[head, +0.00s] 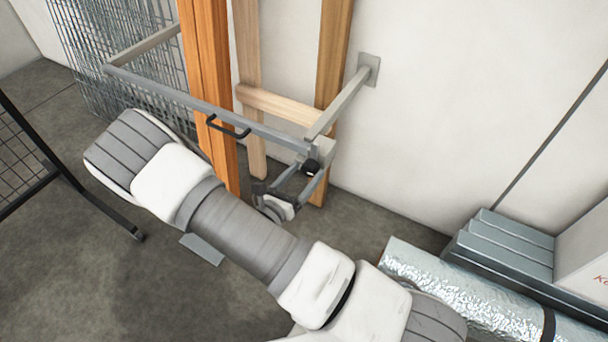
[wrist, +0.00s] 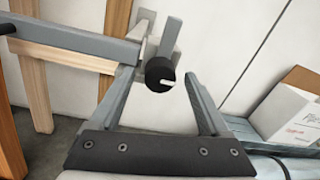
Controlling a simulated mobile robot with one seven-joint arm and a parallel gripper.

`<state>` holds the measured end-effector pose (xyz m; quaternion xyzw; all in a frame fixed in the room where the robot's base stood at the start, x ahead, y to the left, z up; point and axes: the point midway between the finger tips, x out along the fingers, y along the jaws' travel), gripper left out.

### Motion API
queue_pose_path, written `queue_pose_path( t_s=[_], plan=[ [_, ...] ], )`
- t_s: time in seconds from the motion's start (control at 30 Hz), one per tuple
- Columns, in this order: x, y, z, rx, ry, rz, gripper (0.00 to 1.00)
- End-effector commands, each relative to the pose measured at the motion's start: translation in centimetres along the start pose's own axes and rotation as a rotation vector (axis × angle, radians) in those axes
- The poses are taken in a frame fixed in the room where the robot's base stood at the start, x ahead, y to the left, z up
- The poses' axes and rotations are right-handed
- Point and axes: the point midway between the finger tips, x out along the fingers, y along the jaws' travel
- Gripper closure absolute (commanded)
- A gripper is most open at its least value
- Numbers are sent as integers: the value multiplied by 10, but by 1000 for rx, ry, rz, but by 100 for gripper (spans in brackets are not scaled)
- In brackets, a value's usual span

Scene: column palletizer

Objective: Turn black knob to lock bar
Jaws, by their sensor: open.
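The black knob (head: 311,168) sits at the right end of the grey bar (head: 215,108), by the joint with the wall bracket. In the wrist view the knob (wrist: 160,74) is round, with a pale mark on its face, and shows between the fingertips of my gripper (wrist: 153,80). My gripper (head: 291,183) is open in the head view, just below and around the knob's level. I cannot tell whether the fingers touch the knob. A grey arm from the wall plate (head: 369,69) meets the bar near the knob. A black handle (head: 228,127) is on the bar.
Orange wooden beams (head: 212,75) and lighter timbers (head: 333,60) stand behind the bar. Wire mesh (head: 110,50) leans at the left wall. Grey stacked boxes (head: 505,245), a foil roll (head: 465,290) and a white carton (wrist: 295,105) are at the right. A black mesh frame (head: 30,165) stands left.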

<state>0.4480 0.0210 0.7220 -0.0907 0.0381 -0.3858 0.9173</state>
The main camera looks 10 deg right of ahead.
Motion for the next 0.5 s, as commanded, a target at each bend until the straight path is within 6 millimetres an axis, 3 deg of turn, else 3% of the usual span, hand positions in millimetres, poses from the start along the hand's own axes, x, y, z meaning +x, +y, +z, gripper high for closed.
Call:
queue_pose_path(
  t_s=[0.27,0.5],
  plan=[
    [2,0,0,1,0,0,20],
    [2,0,0,1,0,0,60]
  ],
)
